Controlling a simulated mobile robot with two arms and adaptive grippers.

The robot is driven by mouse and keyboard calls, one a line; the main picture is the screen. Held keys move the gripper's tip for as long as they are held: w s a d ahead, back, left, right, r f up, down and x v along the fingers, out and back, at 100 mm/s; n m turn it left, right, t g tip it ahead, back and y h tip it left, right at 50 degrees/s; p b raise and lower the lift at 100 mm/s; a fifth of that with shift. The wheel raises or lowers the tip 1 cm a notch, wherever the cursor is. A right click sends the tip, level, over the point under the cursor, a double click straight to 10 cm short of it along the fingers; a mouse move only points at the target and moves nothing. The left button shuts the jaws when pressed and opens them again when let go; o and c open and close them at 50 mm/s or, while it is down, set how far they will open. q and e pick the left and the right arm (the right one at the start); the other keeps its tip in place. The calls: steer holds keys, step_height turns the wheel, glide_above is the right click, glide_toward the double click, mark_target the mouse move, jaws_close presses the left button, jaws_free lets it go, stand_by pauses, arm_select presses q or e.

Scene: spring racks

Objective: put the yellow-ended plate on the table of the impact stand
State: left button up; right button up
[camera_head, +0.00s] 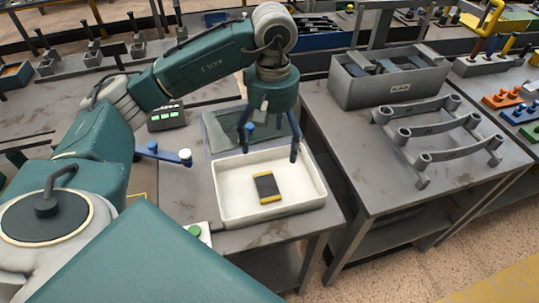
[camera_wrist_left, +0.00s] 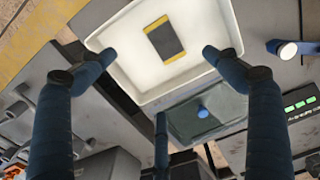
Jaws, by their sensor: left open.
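The yellow-ended plate (camera_head: 267,188) is a small dark block with a yellow band at each end. It lies flat in a white tray (camera_head: 222,200), and also shows in the left wrist view (camera_wrist_left: 165,39). My left gripper (camera_head: 268,152) is open and empty, pointing down above the back part of the tray. In the left wrist view its blue fingers (camera_wrist_left: 159,57) are spread wide, with the plate beyond them. I cannot identify the impact stand's table for certain; a grey-green panel with a blue knob (camera_wrist_left: 203,112) lies just behind the tray. My right gripper is not in view.
A blue lever with a white end (camera_head: 184,156) sticks out left of the tray. A box with green lights (camera_head: 167,118) stands behind it. On the right bench are a grey bin (camera_head: 370,92) and a grey spring rack (camera_head: 440,130).

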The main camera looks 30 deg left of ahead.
arm_select(q)
steer(key=b, duration=0.3)
glide_above(271, 184)
step_height(271, 184, down, 5)
steer(key=f, duration=0.3)
steer(key=f+p, duration=0.1)
steer(key=f, duration=0.1)
steer(key=shift+w+d, duration=0.15)
steer(key=shift+w, duration=0.15)
steer(key=shift+s+f, duration=0.1)
steer(key=shift+f, duration=0.4)
steer(key=f, duration=0.1)
steer(key=f+p, duration=0.1)
steer(key=f, duration=0.1)
steer(key=f+p, duration=0.1)
steer(key=shift+s+f, duration=0.2)
steer(key=shift+s, duration=0.15)
steer(key=shift+f, duration=0.35)
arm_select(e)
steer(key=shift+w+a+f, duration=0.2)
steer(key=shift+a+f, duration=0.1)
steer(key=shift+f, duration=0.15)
arm_select(q)
steer(key=shift+c, duration=0.5)
steer(key=c, duration=1.7)
steer(key=shift+w, duration=0.1)
steer(key=shift+c, duration=0.9)
steer(key=shift+r, duration=0.15)
